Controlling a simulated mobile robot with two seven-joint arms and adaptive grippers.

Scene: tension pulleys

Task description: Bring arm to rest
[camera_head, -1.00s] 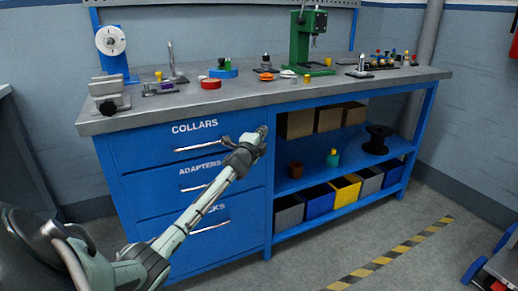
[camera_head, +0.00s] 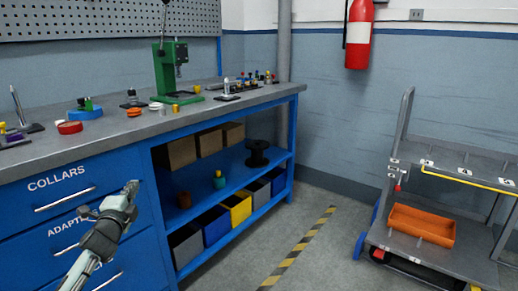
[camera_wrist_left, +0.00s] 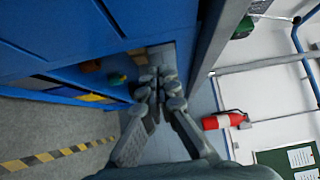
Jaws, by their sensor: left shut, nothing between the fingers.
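My left gripper (camera_head: 131,190) is at the lower left in the head view, in front of the blue workbench's drawer front. Its fingers are shut with nothing between them. The left wrist view shows the same shut fingers (camera_wrist_left: 160,88) pointing along the bench front, clear of any object. My left forearm runs down to the bottom edge in the head view. My right gripper is not in view.
The blue workbench (camera_head: 150,124) holds a green press (camera_head: 170,68) and small parts on top, with bins (camera_head: 237,206) on its lower shelf. A grey cart (camera_head: 480,188) with an orange tray (camera_head: 422,224) stands at right. Open floor (camera_head: 330,255) lies between them.

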